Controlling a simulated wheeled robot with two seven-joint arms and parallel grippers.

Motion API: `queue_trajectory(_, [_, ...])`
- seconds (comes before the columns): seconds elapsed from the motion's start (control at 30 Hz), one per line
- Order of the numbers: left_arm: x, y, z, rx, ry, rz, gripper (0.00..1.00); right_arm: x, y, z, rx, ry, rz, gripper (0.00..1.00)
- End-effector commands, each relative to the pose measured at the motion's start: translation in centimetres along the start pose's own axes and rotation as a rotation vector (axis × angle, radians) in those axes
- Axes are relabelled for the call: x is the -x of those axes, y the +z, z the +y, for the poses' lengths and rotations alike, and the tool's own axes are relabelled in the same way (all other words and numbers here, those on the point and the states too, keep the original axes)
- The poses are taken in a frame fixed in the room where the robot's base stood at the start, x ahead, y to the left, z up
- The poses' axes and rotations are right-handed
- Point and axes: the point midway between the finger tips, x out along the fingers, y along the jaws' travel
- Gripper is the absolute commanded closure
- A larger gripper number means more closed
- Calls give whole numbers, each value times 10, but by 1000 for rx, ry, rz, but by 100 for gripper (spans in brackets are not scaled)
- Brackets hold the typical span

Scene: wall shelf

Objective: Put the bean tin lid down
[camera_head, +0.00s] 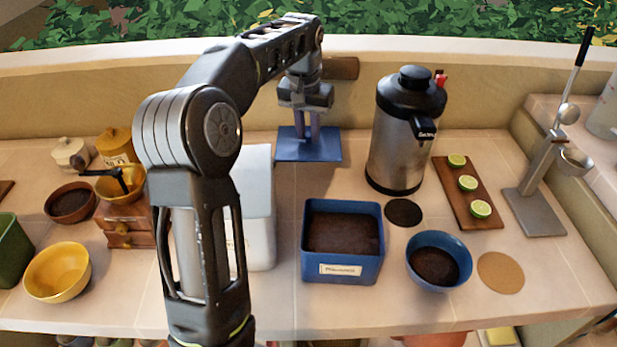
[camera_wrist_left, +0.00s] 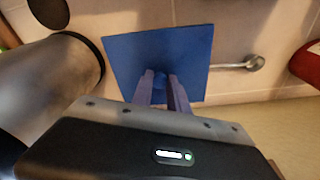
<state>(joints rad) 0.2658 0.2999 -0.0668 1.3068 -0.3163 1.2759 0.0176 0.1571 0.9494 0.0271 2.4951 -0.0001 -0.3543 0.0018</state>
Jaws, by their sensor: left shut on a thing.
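The bean tin lid is a flat blue square (camera_head: 290,152) at the back of the counter, left of the steel urn. My left gripper (camera_head: 306,132) is above it, shut on its small knob. In the left wrist view the lid (camera_wrist_left: 195,48) lies under the closed fingers (camera_wrist_left: 162,90). I cannot tell whether the lid touches the counter. The bean tin (camera_head: 342,271) is a blue square box with a pale label, open at the top and filled with dark brown contents. My right gripper is not in view.
The steel urn (camera_head: 396,150) stands close to the right of the lid. A white box (camera_head: 262,215) is partly hidden behind my arm. In the left wrist view a metal spoon (camera_wrist_left: 240,66) lies beside the lid. A blue bowl (camera_head: 438,240) sits right of the tin.

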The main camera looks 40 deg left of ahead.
Motion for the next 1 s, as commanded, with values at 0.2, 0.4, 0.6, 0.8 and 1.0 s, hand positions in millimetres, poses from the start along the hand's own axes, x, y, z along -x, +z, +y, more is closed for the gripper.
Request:
queue_trajectory(0.2, [-9,1,0,0,0,-1,100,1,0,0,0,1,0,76])
queue_trajectory(0.4, [-44,8,0,0,0,-5,100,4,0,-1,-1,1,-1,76])
queue_trajectory(0.6, [-62,9,0,1,0,1,100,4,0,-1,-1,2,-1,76])
queue_trajectory(0.8, [-62,9,0,1,0,1,100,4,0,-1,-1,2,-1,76])
queue_trajectory(1.0, [-77,13,0,1,0,-4,100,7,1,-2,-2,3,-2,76])
